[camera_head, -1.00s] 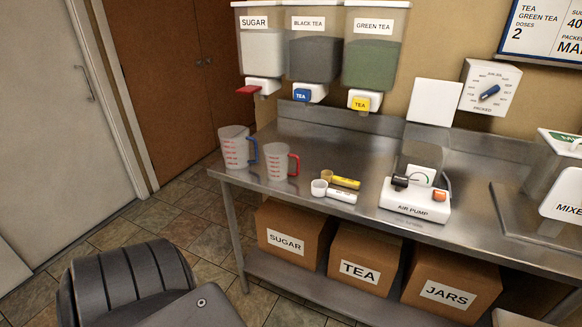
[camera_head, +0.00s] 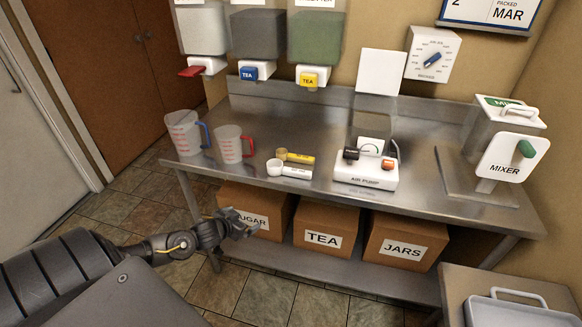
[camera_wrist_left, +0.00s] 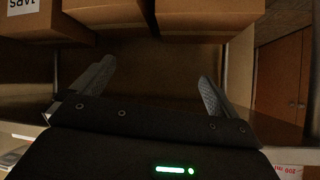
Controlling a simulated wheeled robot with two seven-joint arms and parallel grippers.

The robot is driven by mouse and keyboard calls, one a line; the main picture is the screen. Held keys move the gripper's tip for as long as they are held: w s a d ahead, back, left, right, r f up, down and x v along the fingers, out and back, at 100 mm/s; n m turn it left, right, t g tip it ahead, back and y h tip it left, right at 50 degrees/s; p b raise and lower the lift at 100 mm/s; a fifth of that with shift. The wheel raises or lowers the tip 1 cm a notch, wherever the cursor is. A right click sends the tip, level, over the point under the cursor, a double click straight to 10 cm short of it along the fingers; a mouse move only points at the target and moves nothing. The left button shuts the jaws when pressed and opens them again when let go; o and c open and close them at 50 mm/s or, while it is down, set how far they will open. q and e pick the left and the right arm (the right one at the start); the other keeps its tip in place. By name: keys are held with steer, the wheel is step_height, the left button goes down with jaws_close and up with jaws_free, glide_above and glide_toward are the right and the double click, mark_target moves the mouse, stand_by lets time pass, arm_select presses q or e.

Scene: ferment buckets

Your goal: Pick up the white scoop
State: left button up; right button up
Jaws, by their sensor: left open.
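The white scoop (camera_head: 289,171) lies on the steel table, its round cup to the left and its handle to the right. A yellow scoop (camera_head: 296,157) lies just behind it. My left gripper (camera_head: 246,226) is below the table's front edge, in front of the sugar box, lower than the white scoop and to its left. It is empty, with its two fingers spread apart in the left wrist view (camera_wrist_left: 150,85). The scoops cannot be made out in the left wrist view. My right gripper is not in view.
A blue-handled jug (camera_head: 186,133) and a red-handled jug (camera_head: 233,145) stand left of the scoops. An air pump (camera_head: 365,176) stands to their right. The table edge overhangs boxes (camera_head: 325,232) on a lower shelf. A mixer (camera_head: 498,155) is at the right.

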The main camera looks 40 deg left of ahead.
arm_select(q)
steer(key=w+d+r+t+h+p, duration=0.1)
steer(key=w+d+r, duration=0.1)
steer(key=r, duration=0.8)
steer(key=w+d+r+t+h, duration=0.1)
steer(key=d+r+t+h, duration=0.15)
steer(key=r, duration=0.85)
steer(key=p, duration=0.1)
glide_above(276, 175)
steer(key=s, duration=0.3)
steer(key=shift+f, duration=0.9)
steer(key=shift+g+y, duration=0.25)
steer(key=shift+g, duration=0.2)
steer(key=x, duration=0.2)
steer(key=p+x, duration=0.1)
steer(key=x, duration=0.1)
steer(key=shift+a+f, duration=0.15)
steer(key=shift+a, duration=0.15)
steer(key=shift+s, duration=0.1)
steer(key=shift+c, duration=0.3)
steer(key=c, duration=1.5)
steer(key=shift+c, duration=0.2)
